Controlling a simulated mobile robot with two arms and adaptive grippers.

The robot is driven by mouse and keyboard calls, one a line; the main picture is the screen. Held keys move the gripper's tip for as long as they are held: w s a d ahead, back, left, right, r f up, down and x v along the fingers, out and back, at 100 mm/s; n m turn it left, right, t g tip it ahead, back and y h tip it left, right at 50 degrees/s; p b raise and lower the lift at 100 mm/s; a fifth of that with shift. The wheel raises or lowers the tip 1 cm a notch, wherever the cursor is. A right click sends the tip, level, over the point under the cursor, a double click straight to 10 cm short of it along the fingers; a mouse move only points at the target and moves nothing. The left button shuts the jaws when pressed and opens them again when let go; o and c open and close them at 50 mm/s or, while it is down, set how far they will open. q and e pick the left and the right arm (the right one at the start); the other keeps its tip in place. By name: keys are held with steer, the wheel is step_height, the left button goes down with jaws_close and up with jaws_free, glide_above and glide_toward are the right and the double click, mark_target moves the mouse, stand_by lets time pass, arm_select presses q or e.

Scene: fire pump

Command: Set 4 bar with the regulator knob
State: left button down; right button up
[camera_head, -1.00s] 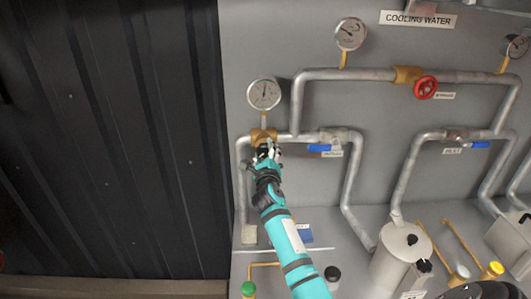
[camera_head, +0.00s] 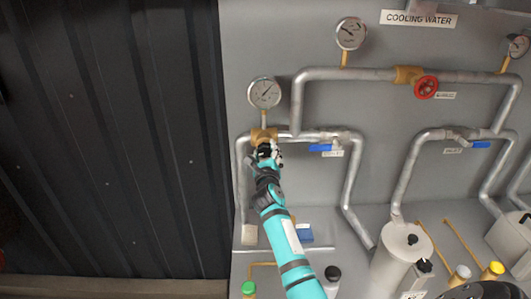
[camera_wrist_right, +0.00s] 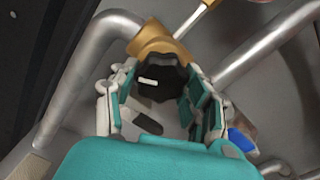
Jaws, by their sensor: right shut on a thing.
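The black regulator knob (camera_wrist_right: 160,80) with a white mark sits on the brass regulator body (camera_wrist_right: 150,38) in the right wrist view. My right gripper (camera_wrist_right: 162,92) has its fingers on either side of the knob and is shut on it. In the head view the right gripper (camera_head: 267,151) is at the brass body (camera_head: 260,134) and mostly hides the knob. The round pressure gauge (camera_head: 265,93) stands above the regulator on a brass stem, its needle pointing to the upper right. The scale numbers are too small to read. My left gripper is not in view.
A red handwheel (camera_head: 426,88) and blue lever handles (camera_head: 320,148) sit on the grey pipes (camera_head: 345,74). Another gauge (camera_head: 351,34) is higher up. A grey cylinder (camera_head: 403,250) stands on the shelf at lower right. Dark corrugated wall (camera_head: 110,140) fills the left.

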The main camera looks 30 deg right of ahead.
steer(key=o, duration=1.2)
steer(key=shift+f, duration=0.1)
steer(key=v, duration=1.2)
steer(key=shift+s, duration=0.1)
steer(key=shift+d, duration=0.1)
